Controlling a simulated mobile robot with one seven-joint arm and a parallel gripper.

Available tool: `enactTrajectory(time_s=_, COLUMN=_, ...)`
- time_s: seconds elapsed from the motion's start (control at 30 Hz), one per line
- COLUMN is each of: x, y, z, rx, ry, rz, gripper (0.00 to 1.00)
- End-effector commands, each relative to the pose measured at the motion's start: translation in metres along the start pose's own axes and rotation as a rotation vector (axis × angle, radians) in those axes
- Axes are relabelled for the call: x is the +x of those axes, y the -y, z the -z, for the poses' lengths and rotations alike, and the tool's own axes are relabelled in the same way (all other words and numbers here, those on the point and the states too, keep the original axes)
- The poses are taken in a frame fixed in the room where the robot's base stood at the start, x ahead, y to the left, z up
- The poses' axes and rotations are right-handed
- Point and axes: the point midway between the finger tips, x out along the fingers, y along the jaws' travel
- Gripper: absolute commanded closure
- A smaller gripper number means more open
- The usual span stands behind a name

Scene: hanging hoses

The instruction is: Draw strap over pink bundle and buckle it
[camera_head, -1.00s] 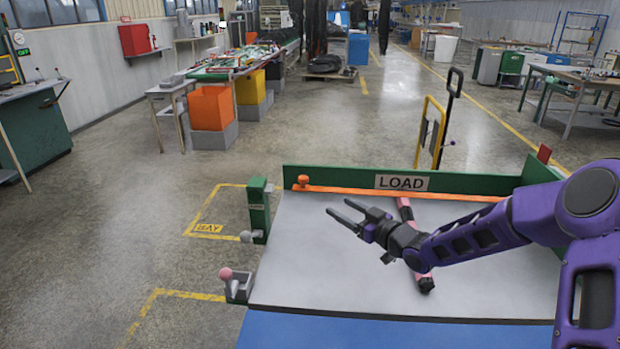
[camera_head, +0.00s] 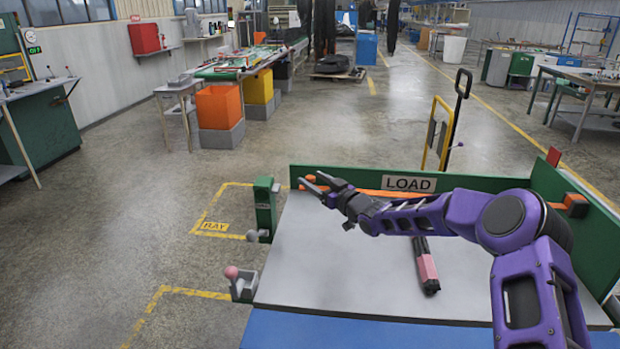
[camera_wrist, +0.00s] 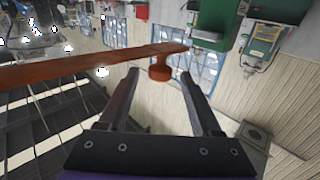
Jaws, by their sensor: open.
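The pink bundle (camera_head: 427,268) with dark ends lies on the grey load bed, its far part hidden behind my arm. The orange strap (camera_head: 385,193) runs along the back board; my gripper and arm cover parts of it. In the wrist view the strap (camera_wrist: 95,66) crosses from the left and has an orange knob (camera_wrist: 160,72) hanging near its end. My gripper (camera_head: 308,182) is open at the strap's left end. In the wrist view the knob appears between the fingertips (camera_wrist: 157,82); contact cannot be told. A green post (camera_head: 265,208) stands at the bed's left edge.
A grey bracket with a pink-knobbed lever (camera_head: 232,273) sits at the front left edge. The green back board carries a LOAD sign (camera_head: 409,184). The bed's left half (camera_head: 330,270) is clear.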

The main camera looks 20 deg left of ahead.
Motion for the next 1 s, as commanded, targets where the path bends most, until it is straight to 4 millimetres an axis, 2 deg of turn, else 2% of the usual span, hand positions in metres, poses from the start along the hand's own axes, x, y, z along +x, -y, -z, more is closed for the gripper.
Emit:
enactTrajectory(time_s=0.2, x=0.018, y=0.0, z=0.0, rx=0.0, ry=-0.001, rz=0.0, gripper=0.34)
enactTrajectory(time_s=0.57, x=0.021, y=0.0, z=0.0, rx=0.001, ry=0.0, rz=-0.001, gripper=0.36)
enactTrajectory(time_s=0.9, x=0.021, y=0.0, z=0.0, rx=0.0, ry=0.0, rz=-0.001, gripper=0.97)
enactTrajectory(time_s=1.0, x=0.021, y=0.0, z=0.0, rx=0.0, ry=0.0, rz=-0.001, gripper=1.0)
